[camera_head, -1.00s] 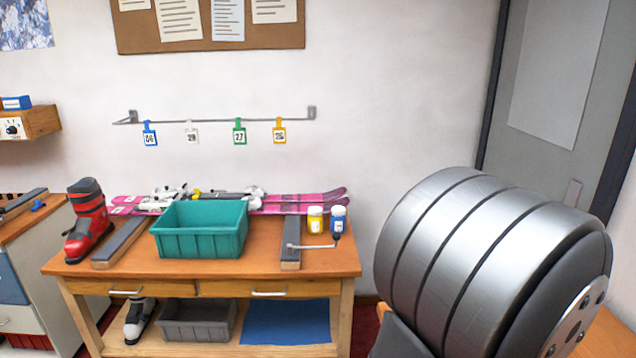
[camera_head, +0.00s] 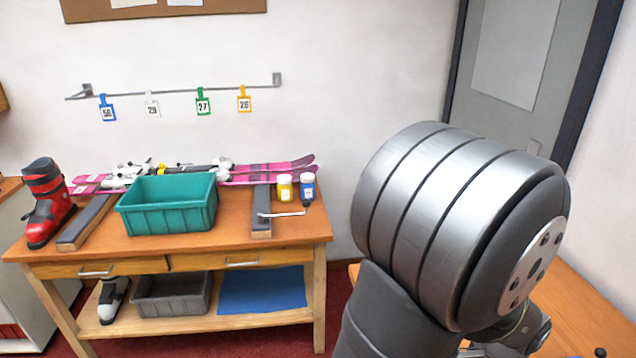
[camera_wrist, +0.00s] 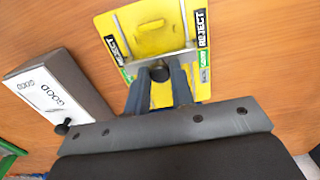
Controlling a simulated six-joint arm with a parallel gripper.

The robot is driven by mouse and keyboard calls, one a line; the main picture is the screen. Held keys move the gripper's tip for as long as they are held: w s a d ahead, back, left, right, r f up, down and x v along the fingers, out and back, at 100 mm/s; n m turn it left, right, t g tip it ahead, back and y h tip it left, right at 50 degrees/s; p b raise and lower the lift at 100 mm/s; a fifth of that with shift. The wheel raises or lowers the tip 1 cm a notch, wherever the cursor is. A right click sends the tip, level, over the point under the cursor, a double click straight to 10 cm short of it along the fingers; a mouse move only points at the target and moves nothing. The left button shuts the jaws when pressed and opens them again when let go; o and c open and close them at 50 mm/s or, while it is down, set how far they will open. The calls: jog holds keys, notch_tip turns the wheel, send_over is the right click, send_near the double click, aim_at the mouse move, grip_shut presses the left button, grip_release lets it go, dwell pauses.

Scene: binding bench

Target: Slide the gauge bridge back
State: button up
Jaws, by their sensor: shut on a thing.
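In the wrist view, a yellow gauge plate (camera_wrist: 150,38) lies on the wooden top, with REJECT labels along both side edges and green marks below them. A grey metal bar, the gauge bridge (camera_wrist: 183,50), spans the plate near its lower end, and a dark round knob (camera_wrist: 160,70) stands at it. My gripper (camera_wrist: 160,83) has its two fingers on either side of this knob, shut on it. The fingers and wrist hide the near end of the plate. In the head view my gripper and the gauge are out of sight behind my arm.
A white-topped box (camera_wrist: 62,88) marked GOOD, with a black knob, stands close left of the gauge. A green-edged thing (camera_wrist: 10,160) shows at lower left. In the head view, a bench with a teal bin (camera_head: 168,205), red boot (camera_head: 47,205) and skis stands left of my arm.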

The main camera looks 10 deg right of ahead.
jog(key=shift+d, duration=3)
jog(key=o, duration=0.4)
jog(key=shift+a, duration=0.1)
jog(key=shift+r, duration=0.15)
notch_tip(320, 180, up, 10)
jog(key=shift+f, duration=0.2)
